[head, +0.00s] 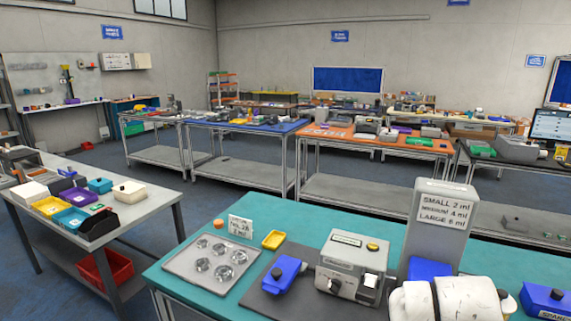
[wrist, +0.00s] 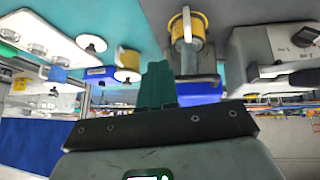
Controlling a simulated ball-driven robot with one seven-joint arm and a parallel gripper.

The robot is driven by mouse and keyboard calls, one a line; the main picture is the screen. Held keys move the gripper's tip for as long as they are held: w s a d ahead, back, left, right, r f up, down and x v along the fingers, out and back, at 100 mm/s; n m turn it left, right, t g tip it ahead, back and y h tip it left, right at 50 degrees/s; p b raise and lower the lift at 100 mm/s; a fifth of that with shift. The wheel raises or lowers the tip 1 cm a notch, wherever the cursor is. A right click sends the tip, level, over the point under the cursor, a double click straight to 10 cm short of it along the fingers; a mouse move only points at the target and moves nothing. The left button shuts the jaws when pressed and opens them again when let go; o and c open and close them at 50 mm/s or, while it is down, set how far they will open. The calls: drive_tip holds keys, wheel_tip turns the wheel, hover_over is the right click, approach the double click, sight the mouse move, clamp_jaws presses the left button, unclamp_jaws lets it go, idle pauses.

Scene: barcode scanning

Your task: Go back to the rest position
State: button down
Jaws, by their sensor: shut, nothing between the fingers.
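My gripper (wrist: 158,70) shows in the wrist view as a dark bar with teal fingers together at the middle. It is shut and empty. In the head view the white links of my arm fill the lower right, and the gripper itself cannot be made out there. The teal bench (head: 160,272) lies in front. On it stand a grey device with a knob (head: 350,268), a blue device (head: 284,272) and a tall grey dispenser (head: 441,238) labelled with small, medium and large volumes.
A metal tray (head: 180,262) with several clear dishes, a number card (head: 240,227) and a yellow tray (head: 273,240) are on the bench's left part. A blue box (head: 540,299) is at the right. A side table (head: 140,212) with coloured bins stands left, across open blue floor.

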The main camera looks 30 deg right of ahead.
drive_tip(key=s+a+f+n+g+y+b, duration=0.1)
drive_tip(key=s+a+f+n+y, duration=0.2)
drive_tip(key=s+a+f+n, duration=0.2)
drive_tip(key=s+a+f+n+y+b, duration=0.1)
drive_tip(key=s+a+f+n+y, duration=0.2)
drive_tip(key=s+a+f, duration=0.6)
drive_tip(key=a+f+n, duration=0.2)
drive_tip(key=a+f, duration=0.3)
drive_tip(key=f, duration=0.3)
drive_tip(key=shift+a+g, duration=0.2)
drive_tip(key=shift+g, duration=0.2)
drive_tip(key=c, duration=1.8)
unclamp_jaws()
